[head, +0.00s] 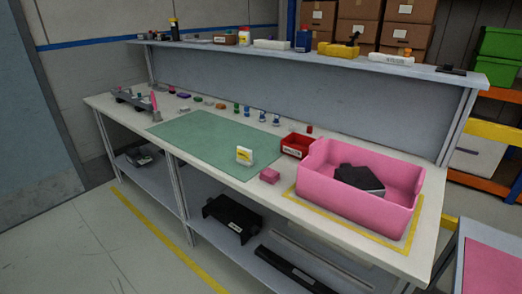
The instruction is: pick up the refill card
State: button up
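A small upright white and yellow card (244,156) stands near the front right corner of the green mat (195,143) on the workbench. It looks like the refill card, but its print is too small to read. Nothing is touching it from above. My gripper is not in view.
Several small coloured items line the mat's back edge. Most of the mat is clear.

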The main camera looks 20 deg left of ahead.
aim_at(245, 156)
jog(key=z, duration=1.4)
jog(key=k, duration=1.2)
jog(key=u, duration=1.9)
jog(key=i, duration=0.45)
jog(key=u, duration=0.05)
